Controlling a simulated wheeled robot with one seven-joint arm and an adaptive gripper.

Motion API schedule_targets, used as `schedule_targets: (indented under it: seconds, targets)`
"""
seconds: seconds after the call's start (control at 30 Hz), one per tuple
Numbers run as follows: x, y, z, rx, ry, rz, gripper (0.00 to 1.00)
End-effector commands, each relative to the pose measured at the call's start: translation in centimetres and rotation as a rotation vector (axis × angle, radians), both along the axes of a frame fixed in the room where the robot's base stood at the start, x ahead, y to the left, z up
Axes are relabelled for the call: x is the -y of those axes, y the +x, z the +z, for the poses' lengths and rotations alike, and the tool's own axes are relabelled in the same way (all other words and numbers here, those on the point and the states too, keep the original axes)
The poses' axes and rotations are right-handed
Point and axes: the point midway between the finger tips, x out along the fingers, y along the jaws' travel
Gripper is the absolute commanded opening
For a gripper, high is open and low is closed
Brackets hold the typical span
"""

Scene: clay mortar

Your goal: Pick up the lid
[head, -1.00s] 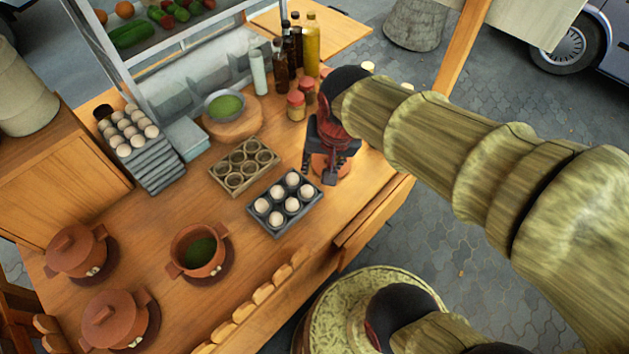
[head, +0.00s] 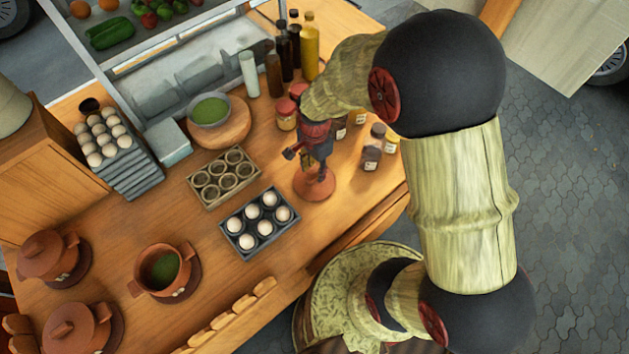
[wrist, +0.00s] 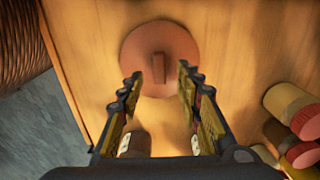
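The lid (head: 314,186) is a round reddish-brown clay disc lying on the wooden counter, right of the egg trays. In the wrist view the lid (wrist: 185,45) shows from above with a straight raised handle (wrist: 159,68) across its middle. My gripper (head: 305,160) is over the lid and partly hides it in the head view. In the wrist view my gripper (wrist: 159,78) is open, with one finger on each side of the handle's line. Nothing is held. How far the fingertips are above the lid is hard to tell.
Spice jars (head: 373,148) stand close right of the lid. A dark tray of eggs (head: 228,222) and an empty brown tray (head: 195,195) are to its left. An open clay pot (head: 187,258) and two lidded pots stand at lower left. Bottles (head: 311,50) stand behind.

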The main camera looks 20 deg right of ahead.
Motion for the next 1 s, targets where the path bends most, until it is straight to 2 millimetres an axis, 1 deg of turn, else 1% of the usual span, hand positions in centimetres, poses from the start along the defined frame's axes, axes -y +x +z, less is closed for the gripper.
schedule_targets:
  seconds: [0.03,0.1,0.2,0.27,0.5,1.0]
  targets:
    - [-0.1,-0.1,-1.1,-0.003,0.0,0.001,0.35]
    - [-0.1,-0.1,-2.2,-0.003,0.0,0.001,0.35]
    - [-0.1,-0.1,-3.4,-0.002,0.0,0.001,0.35]
    - [-0.1,0.0,-3.8,-0.001,0.0,0.001,0.35]
    - [-0.1,0.0,-3.8,0.0,0.0,0.001,0.34]
    - [-0.1,0.0,-3.8,0.0,0.0,0.001,0.05]
